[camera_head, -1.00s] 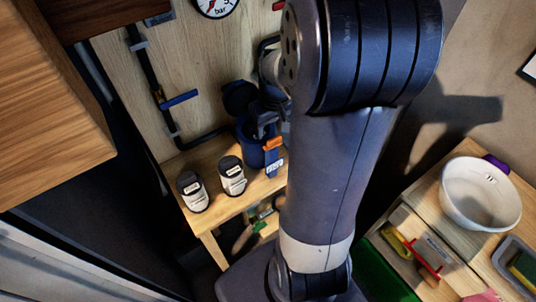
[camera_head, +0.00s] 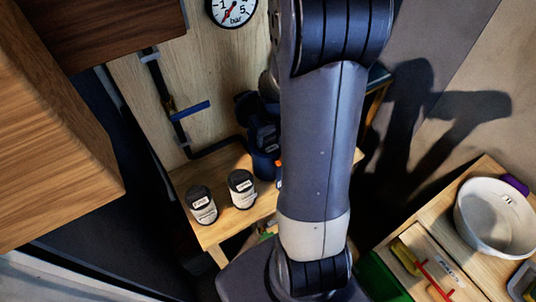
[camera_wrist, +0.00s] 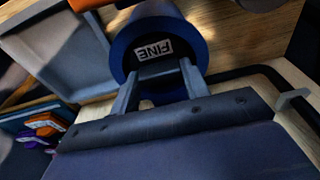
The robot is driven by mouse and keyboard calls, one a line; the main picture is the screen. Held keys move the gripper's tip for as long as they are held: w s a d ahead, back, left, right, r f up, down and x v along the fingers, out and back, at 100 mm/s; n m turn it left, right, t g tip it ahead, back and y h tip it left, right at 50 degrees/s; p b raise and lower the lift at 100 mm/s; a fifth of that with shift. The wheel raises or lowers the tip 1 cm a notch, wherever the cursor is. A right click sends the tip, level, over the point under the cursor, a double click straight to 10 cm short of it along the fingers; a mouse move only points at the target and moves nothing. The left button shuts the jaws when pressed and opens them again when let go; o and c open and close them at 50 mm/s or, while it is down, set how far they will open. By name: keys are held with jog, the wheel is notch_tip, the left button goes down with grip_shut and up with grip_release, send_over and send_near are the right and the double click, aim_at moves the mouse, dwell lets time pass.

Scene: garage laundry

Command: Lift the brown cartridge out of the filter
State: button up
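A blue filter housing (camera_wrist: 200,52) with a white FINE label stands just beyond my gripper (camera_wrist: 160,70) in the wrist view. My fingers are spread apart in front of it, with a grey bar-like shape between their tips; whether they touch it I cannot tell. The housing also shows in the head view as a dark blue cup (camera_head: 264,163) on the wooden shelf, partly behind my arm. I cannot make out the brown cartridge; the area between my fingers is dark. My gripper is hidden by the arm in the head view.
Two white-labelled canisters (camera_head: 201,205) with dark lids stand left of the filter. A pressure gauge (camera_head: 232,8) and dark pipe with a blue lever (camera_head: 190,110) are on the board above. A white bowl (camera_head: 494,225) stands at right. Wooden cabinet (camera_head: 55,140) at left.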

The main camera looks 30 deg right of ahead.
jog(key=c, duration=0.8)
jog(key=shift+r, duration=0.15)
